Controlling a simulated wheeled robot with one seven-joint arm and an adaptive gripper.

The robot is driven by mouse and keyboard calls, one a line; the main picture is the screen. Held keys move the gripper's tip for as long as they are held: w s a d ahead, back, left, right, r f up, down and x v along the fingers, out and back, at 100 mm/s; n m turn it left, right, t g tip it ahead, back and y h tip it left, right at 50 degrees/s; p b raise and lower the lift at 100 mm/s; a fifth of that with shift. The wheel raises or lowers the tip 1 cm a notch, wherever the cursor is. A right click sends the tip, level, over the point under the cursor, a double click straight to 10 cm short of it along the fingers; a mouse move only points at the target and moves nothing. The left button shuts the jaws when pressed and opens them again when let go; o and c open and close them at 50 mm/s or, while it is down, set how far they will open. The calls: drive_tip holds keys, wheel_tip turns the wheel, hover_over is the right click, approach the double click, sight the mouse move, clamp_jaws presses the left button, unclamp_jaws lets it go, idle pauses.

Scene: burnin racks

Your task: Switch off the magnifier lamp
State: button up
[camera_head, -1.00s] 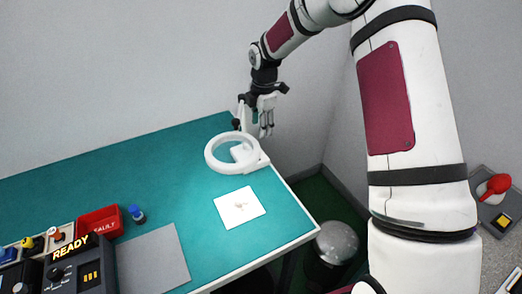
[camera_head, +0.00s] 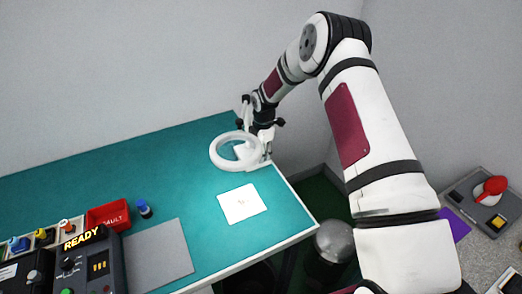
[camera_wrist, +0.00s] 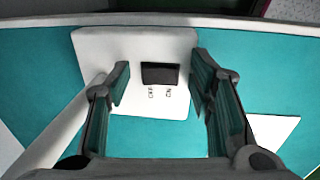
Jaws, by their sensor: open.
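The magnifier lamp (camera_head: 236,151) has a white ring head and stands at the far right corner of the teal table. A bright patch lies on the table below it. In the wrist view its white base (camera_wrist: 110,48) carries a black rocker switch (camera_wrist: 160,74) with printed labels that look like OFF and ON. My gripper (camera_wrist: 163,92) is open, its two fingers on either side of the switch and apart from it.
A white card (camera_head: 242,204) lies in front of the lamp. A grey mat (camera_head: 158,258), a red FAULT bin (camera_head: 108,216), a blue-capped bottle (camera_head: 144,208) and a READY console (camera_head: 88,265) are at the left. A grey bin (camera_head: 334,241) stands beside the table's right edge.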

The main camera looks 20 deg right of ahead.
clamp_jaws()
drive_tip(key=shift+w+f+g+b, duration=0.1)
drive_tip(key=shift+w+g+b, duration=0.3)
drive_tip(key=shift+b, duration=1.1)
drive_tip(key=shift+s+g+b, duration=0.1)
drive_tip(key=shift+g+b, duration=0.2)
drive_tip(key=shift+b, duration=0.05)
drive_tip(key=shift+s, duration=0.1)
